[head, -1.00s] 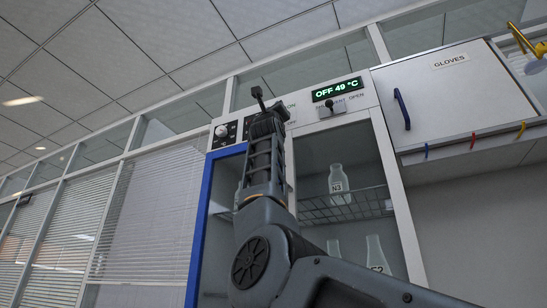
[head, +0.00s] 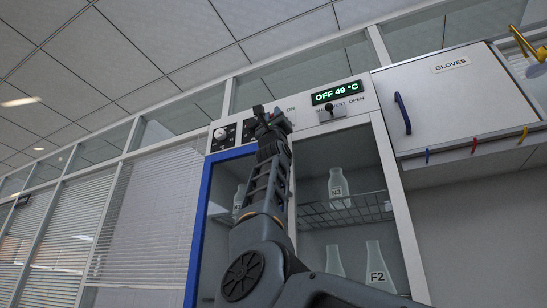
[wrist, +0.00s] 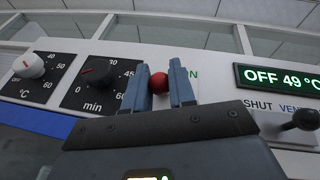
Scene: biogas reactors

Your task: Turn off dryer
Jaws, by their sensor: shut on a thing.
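The dryer is a tall cabinet with a blue-edged glass door (head: 200,225) and a control panel along its top. My gripper (head: 267,116) is up at the panel. In the wrist view my gripper's two fingers (wrist: 158,70) stand on either side of a red ball knob (wrist: 159,83) and are shut on it. Part of an "ON" label shows just right of the fingers. The knob's base is hidden behind my gripper.
A black minutes dial (wrist: 96,73) and a white temperature knob (wrist: 28,66) sit left of my gripper. A vent lever (wrist: 305,119) is to the right. Labelled bottles (head: 338,184) stand inside the dryer. A gloves cabinet (head: 450,95) adjoins on the right.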

